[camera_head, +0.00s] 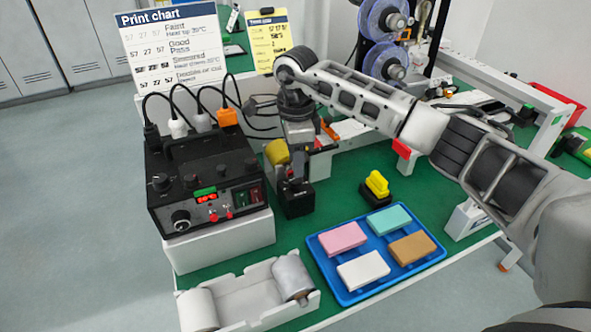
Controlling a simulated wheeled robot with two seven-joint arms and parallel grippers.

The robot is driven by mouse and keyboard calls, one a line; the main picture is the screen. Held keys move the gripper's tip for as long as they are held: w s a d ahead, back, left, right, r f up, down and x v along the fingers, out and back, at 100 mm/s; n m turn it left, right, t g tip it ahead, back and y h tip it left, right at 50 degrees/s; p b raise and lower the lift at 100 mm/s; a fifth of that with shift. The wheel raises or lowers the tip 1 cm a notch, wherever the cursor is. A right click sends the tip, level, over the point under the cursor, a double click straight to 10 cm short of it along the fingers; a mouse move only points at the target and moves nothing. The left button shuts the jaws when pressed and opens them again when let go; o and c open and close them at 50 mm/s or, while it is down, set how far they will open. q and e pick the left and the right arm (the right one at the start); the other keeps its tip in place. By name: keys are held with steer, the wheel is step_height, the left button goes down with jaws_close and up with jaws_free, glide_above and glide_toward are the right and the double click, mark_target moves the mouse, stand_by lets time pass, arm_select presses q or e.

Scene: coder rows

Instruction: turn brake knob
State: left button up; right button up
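A black control box (205,180) stands on a white block at the left of the bench. Its front has a large silver-rimmed knob (181,220), red lit indicators and switches; smaller black knobs sit along its top edge. I cannot tell which knob is the brake knob. My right arm comes in from the right, and its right gripper (296,182) points down just right of the box, at a small black unit (297,204). The fingertips are hard to make out against the dark parts, so contact and opening are unclear. My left gripper is not in view.
A blue tray (340,293) with pink, teal, white and brown blocks lies in front on the green bench. A yellow-and-black stamp-like piece (377,187) stands behind it. A white holder with rolls (250,298) is front left. Blue reels (384,62) and print charts (172,45) stand behind.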

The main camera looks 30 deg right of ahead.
mark_target(296, 181)
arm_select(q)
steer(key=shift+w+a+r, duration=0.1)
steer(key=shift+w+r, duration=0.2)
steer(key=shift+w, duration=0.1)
arm_select(e)
steer(key=shift+f, duration=2.3)
steer(key=c, duration=0.7)
